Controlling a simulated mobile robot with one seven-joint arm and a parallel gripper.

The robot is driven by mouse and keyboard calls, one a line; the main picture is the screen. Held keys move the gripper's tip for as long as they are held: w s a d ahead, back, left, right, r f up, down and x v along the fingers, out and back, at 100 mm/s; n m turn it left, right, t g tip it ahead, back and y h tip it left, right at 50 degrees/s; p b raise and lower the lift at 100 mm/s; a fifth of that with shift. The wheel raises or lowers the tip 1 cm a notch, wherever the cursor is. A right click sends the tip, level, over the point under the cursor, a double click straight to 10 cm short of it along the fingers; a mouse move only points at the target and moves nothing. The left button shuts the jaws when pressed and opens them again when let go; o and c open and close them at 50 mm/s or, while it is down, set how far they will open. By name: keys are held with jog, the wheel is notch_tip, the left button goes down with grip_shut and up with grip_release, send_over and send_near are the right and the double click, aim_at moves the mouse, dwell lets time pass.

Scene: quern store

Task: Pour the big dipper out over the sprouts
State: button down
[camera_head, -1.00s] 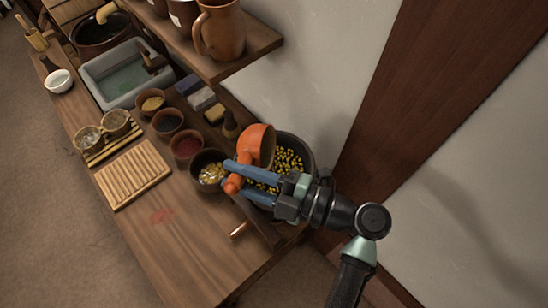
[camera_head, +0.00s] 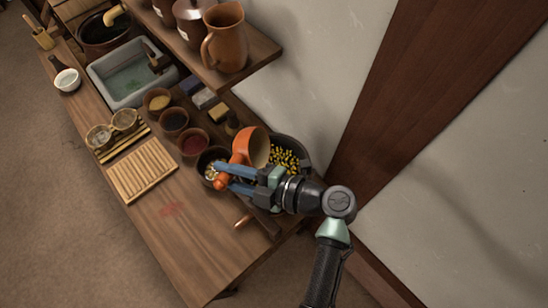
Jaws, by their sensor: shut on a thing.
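The big dipper, an orange cup with a handle (camera_head: 250,146), is in my gripper (camera_head: 222,179). My gripper's blue fingers are shut on the dipper's handle. The dipper is tilted on its side above the dark pot, its mouth facing right toward the sprouts. The sprouts (camera_head: 285,160), yellow and green bits, lie in the dark round pot (camera_head: 304,150) at the back right of the bench. No stream from the dipper shows. My gripper and wrist hide the front part of the pot.
Small bowls of dark red (camera_head: 193,143) and other contents stand in a row left of the pot. A ribbed wooden board (camera_head: 142,170) lies in front of them. A shelf (camera_head: 254,54) with a brown jug (camera_head: 225,40) overhangs the bench.

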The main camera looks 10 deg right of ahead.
jog(key=shift+a+r+p, duration=0.2)
jog(key=shift+r+p, duration=0.15)
jog(key=shift+p, duration=0.3)
jog(key=shift+w+a+f+g+h, duration=0.2)
jog(key=shift+a+f+h, duration=0.15)
jog(key=shift+h, duration=0.15)
jog(key=shift+w+a+f+g+h, duration=0.2)
jog(key=shift+a+f+h, duration=0.15)
jog(key=shift+h, duration=0.15)
jog(key=w+a+f+g+h, duration=0.1)
jog(key=a+f+g+h, duration=0.1)
jog(key=a+h, duration=0.3)
jog(key=w+a+f+n+g+h+p, duration=0.1)
jog(key=w+a+f+g+h, duration=0.1)
jog(key=a+f+h, duration=0.2)
jog(key=shift+w+a+f+h, duration=0.15)
jog(key=shift+w+a+h, duration=0.15)
jog(key=shift+a+h, duration=0.25)
dwell(1.6)
